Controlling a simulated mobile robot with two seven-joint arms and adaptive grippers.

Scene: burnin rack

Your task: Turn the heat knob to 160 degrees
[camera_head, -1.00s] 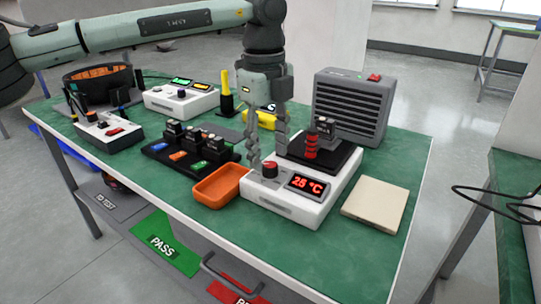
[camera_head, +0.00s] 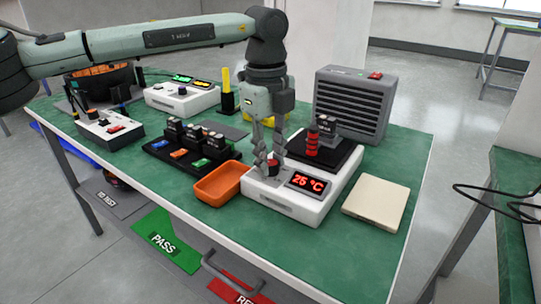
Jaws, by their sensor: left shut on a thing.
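The plate's red display (camera_head: 307,182) reads 25 °C. A black plate on its top carries a red and black part and a small dark module. My left gripper (camera_head: 267,164) points down over the knob, with its fingers on both sides of it, shut on the knob. The fingers hide part of the knob. My right gripper is not in view.
An orange tray (camera_head: 221,184) stands just left of the hot plate, and a beige pad (camera_head: 375,203) lies to the right. A grey fan heater (camera_head: 351,104) stands behind. A black rack (camera_head: 157,147) with several modules is further left.

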